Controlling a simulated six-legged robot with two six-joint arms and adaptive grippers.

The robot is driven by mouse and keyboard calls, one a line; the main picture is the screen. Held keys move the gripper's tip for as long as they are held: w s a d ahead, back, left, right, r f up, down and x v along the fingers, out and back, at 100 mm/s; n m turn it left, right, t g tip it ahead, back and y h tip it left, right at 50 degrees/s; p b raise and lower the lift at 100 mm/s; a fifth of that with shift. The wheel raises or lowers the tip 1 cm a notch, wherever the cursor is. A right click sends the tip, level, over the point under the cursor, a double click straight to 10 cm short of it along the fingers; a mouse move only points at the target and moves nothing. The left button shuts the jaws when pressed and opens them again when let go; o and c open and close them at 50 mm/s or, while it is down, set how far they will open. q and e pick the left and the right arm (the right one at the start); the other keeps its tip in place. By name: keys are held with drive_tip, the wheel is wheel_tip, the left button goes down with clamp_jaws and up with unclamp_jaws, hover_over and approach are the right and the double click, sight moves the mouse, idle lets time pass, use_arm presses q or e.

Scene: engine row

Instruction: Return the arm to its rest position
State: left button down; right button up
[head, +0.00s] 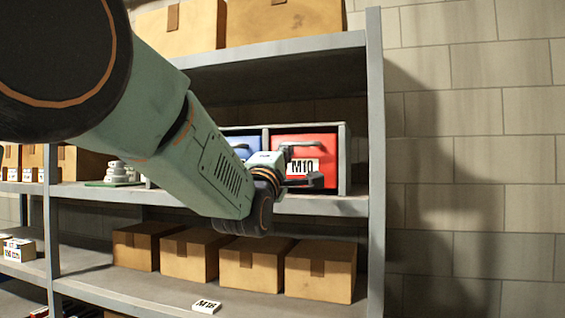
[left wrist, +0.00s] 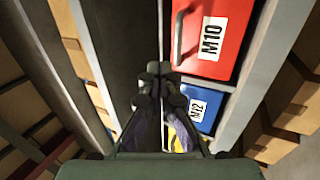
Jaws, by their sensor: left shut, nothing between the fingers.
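My left arm comes in from the upper left of the head view and reaches toward the shelf. My left gripper (head: 304,181) is in front of the red drawer marked M10 (head: 310,147), near its label. In the left wrist view the gripper (left wrist: 158,72) has its fingers together with nothing between them. My right gripper is not in view.
A grey shelf unit (head: 376,120) surrounds the drawers. Several cardboard boxes (head: 320,270) stand on the lower shelf, and more (head: 283,20) on top. A white M16 label (head: 206,306) is at the lower shelf's front edge. Bare block wall (head: 480,140) fills the right.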

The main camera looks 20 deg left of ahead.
use_arm(q)
drive_tip(key=s+a+f+m+g+b, duration=0.1)
drive_tip(key=s+f+m+g+b, duration=0.3)
drive_tip(key=f, duration=1.1)
drive_tip(key=s+a+f+m+g+p, duration=0.1)
drive_tip(key=s+f+m+g, duration=0.35)
drive_tip(key=f, duration=1.05)
drive_tip(key=a+f+m+g+b, duration=0.15)
drive_tip(key=f+m, duration=0.45)
drive_tip(key=f, duration=0.9)
drive_tip(key=s+f+m+g+y+b, duration=0.1)
drive_tip(key=s+f+g+b, duration=0.15)
drive_tip(key=s+f, duration=0.7)
drive_tip(key=s+f+m+g+b, duration=0.2)
drive_tip(key=s+f+g, duration=0.35)
drive_tip(key=f, duration=0.75)
drive_tip(key=s+f+g+b, duration=0.1)
drive_tip(key=s+f, duration=0.4)
drive_tip(key=s, duration=0.3)
drive_tip(key=s+f+g+b, duration=0.2)
drive_tip(key=s+f, duration=0.3)
drive_tip(key=s, duration=0.4)
drive_tip(key=s+a+f+g+b, duration=0.1)
drive_tip(key=s+f, duration=0.5)
drive_tip(key=s, duration=0.2)
drive_tip(key=shift+s+g, duration=0.3)
drive_tip(key=shift+g, duration=0.1)
drive_tip(key=shift+f, duration=0.1)
drive_tip(key=shift+w, duration=0.1)
